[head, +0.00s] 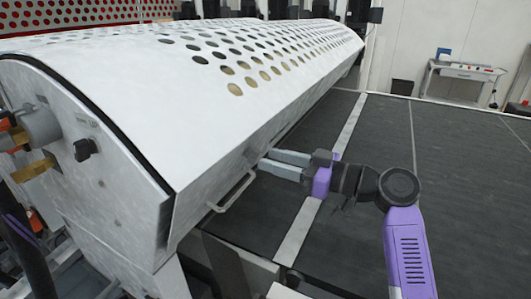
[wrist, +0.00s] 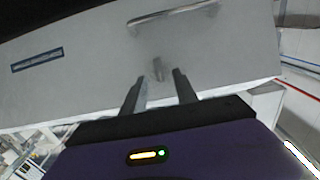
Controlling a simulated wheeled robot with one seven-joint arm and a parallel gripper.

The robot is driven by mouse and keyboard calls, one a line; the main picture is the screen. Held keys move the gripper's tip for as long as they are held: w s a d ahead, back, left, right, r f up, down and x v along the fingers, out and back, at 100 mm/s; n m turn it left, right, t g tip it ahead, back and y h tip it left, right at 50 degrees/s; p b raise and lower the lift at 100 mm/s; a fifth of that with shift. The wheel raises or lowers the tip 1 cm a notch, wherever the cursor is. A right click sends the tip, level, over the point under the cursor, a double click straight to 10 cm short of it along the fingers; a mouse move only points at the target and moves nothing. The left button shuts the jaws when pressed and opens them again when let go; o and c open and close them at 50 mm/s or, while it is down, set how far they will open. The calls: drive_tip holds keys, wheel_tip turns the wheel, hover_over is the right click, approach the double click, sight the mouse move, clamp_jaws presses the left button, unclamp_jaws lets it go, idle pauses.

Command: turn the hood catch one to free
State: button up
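The white perforated hood (head: 150,95) fills the left and middle of the head view. In the wrist view, a small grey catch (wrist: 158,69) stands out from the pale hood face (wrist: 95,70), below a bar handle (wrist: 172,18). I cannot read how the catch is set. My gripper (head: 265,163) reaches leftward to the hood's lower front edge in the head view, where the catch is not visible. In the wrist view my gripper (wrist: 158,77) is open, with one finger on each side of the catch's line. Contact cannot be told.
The bar handle (head: 233,192) juts from the hood's front edge near my gripper. A dark flat bed (head: 440,150) lies to the right. A black knob (head: 85,149) sits on the end panel. A blue label (wrist: 37,60) is on the hood face.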

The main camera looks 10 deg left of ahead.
sight(254, 156)
drive_tip(key=shift+x, duration=1.45)
clamp_jaws()
